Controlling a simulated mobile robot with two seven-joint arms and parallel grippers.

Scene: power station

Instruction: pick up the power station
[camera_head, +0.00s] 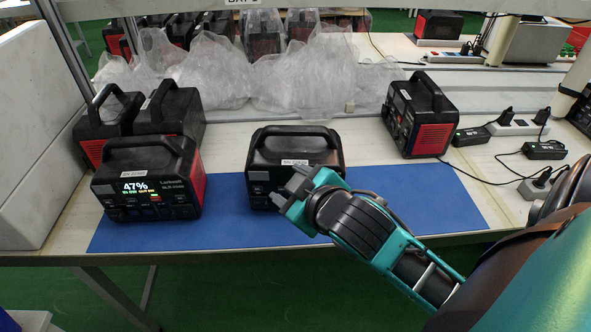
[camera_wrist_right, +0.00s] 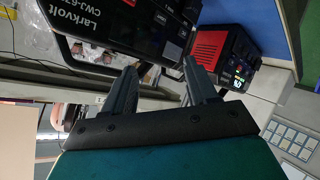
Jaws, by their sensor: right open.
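A black power station (camera_head: 265,160) with a top handle stands on the blue mat (camera_head: 420,200) in the middle of the table. My right gripper (camera_head: 298,182) is in front of it and partly covers its front. In the right wrist view the open fingers (camera_wrist_right: 160,92) are close to the handle of a "Larkvolt" power station (camera_wrist_right: 130,40), with nothing held; contact cannot be told. Another power station (camera_head: 155,185), with red sides and a lit display reading 47%, stands on the mat's left part. It appears to be the red one in the wrist view (camera_wrist_right: 225,55). My left gripper is not in view.
Two more power stations (camera_head: 178,110) stand behind the lit one. Another power station (camera_head: 422,115) stands at the right, near chargers and power strips (camera_head: 515,127). Clear plastic bags (camera_head: 300,75) line the back. A white block (camera_head: 35,130) bounds the left. The mat's right part is bare.

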